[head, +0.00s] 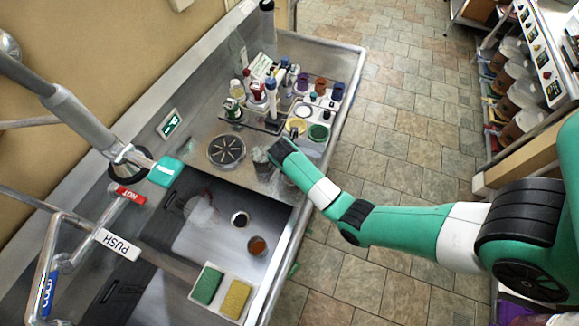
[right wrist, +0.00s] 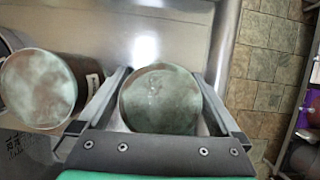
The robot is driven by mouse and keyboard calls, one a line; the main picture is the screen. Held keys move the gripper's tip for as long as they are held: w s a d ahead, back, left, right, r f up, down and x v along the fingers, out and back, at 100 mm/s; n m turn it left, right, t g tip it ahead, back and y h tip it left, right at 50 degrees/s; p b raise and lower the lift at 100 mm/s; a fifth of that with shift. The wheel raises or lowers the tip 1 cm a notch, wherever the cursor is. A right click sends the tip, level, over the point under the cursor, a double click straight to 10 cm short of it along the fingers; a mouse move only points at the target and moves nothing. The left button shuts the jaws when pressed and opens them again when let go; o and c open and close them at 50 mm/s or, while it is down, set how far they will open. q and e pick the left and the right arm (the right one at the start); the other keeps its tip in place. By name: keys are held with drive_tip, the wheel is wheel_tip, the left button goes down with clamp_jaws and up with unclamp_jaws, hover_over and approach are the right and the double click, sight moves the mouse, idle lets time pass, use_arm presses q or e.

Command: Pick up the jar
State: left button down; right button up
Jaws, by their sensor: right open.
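A jar (right wrist: 160,100) with a round, mottled grey-green top is between the two fingers of my right gripper (right wrist: 163,76) in the right wrist view. The fingers are open on either side of it, and I cannot tell if they touch it. A second jar (right wrist: 40,88), with a pale green top and a brownish side, stands just left of the left finger. My left gripper is not in view.
Bottles and colored pots (head: 320,86) crowd the counter's back. A round drain (head: 226,150) lies left of my gripper. The tiled floor (head: 400,110) is clear.

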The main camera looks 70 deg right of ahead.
drive_tip(key=shift+c, duration=0.3)
drive_tip(key=c, duration=1.2)
drive_tip(key=shift+r, duration=0.1)
